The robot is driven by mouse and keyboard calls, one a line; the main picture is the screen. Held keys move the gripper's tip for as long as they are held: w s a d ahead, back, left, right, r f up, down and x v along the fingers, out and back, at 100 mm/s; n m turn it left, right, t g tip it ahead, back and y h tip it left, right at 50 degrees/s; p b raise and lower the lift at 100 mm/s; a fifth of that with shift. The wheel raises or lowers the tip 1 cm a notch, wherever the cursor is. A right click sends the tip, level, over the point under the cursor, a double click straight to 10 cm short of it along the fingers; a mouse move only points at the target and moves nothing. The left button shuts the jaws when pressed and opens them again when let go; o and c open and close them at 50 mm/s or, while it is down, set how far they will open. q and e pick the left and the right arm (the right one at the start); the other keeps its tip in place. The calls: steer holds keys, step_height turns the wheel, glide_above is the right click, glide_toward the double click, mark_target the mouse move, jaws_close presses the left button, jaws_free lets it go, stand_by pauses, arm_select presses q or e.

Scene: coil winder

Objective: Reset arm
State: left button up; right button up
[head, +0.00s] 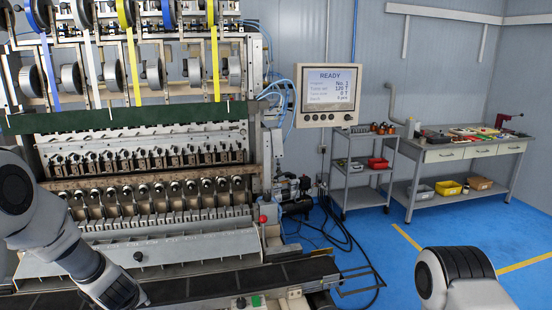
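My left arm (75,255) comes in from the left in front of the coil winder (150,140) and runs down to the bottom edge. Its gripper is not visible. Part of my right arm (455,275) shows at the bottom right, over the blue floor. Its gripper is also out of the picture. The winder's screen (330,88) reads READY, with other small lines below.
A conveyor belt (200,290) runs along the winder's front, with a green button (256,300) at its edge. A grey cart (362,170) and a workbench (465,152) with bins stand at the back right. Cables lie beside the winder; blue floor is open at right.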

arm_select(q)
steer(key=s+d+f+m+g+b, duration=0.1)
steer(key=s+d+f+m+g, duration=0.15)
steer(key=s+f, duration=0.65)
steer(key=s+d+f+m+g, duration=0.1)
steer(key=s+d+f+m, duration=0.15)
steer(key=s+f, duration=0.6)
steer(key=s+d+f+m+g+h, duration=0.1)
steer(key=s+d+f, duration=0.1)
steer(key=s, duration=0.7)
steer(key=s+d+f+m+g+h+b, duration=0.1)
steer(key=s+d+f+m+g, duration=0.1)
steer(key=s, duration=0.7)
steer(key=shift+s+d+f+m+h, duration=0.25)
steer(key=shift+s+d+m+h, duration=0.05)
steer(key=shift+s, duration=0.1)
